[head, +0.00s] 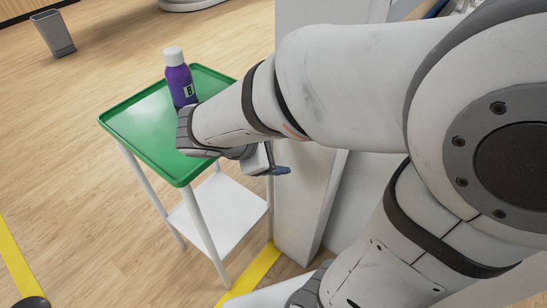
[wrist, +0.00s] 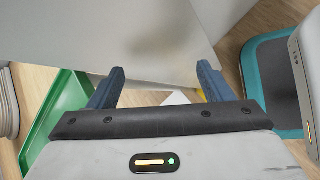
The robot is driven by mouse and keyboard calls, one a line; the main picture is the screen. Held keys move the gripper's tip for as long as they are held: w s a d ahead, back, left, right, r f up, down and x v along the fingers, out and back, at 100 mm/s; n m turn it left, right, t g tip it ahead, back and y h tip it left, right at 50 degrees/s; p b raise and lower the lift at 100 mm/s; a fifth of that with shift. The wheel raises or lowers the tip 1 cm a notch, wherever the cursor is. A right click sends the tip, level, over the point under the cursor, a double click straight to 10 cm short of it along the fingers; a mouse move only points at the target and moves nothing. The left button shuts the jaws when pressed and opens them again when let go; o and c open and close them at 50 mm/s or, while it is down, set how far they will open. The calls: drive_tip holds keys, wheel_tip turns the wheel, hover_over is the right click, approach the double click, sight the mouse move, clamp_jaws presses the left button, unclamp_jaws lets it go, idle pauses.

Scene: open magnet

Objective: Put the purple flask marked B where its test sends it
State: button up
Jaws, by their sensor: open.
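The purple flask (head: 180,86) has a white cap and a label with a B on it. It stands upright on the green tray (head: 142,131) of a white-legged stand in the head view. My arm hides part of the flask's foot and of the tray. My gripper (head: 280,170) is beyond the tray's right edge, beside a pale panel, and points away from the flask. In the wrist view my gripper (wrist: 160,86) has its two blue fingers spread with nothing between them. The flask is not in the wrist view.
The pale panel (head: 303,205) rises close to my gripper and also fills the top of the wrist view (wrist: 120,35). The stand has a white lower shelf (head: 222,215). A teal-edged thing (wrist: 252,75) is at right in the wrist view. A grey bin (head: 54,35) stands far back on open floor.

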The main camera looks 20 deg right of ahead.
drive_tip(key=s+f+m+g+y, duration=0.2)
drive_tip(key=s+m+y, duration=0.4)
drive_tip(key=m, duration=0.9)
drive_tip(key=shift+s+a+f+y, duration=0.15)
drive_tip(key=shift+f+y, duration=0.25)
drive_tip(key=shift+y, duration=0.8)
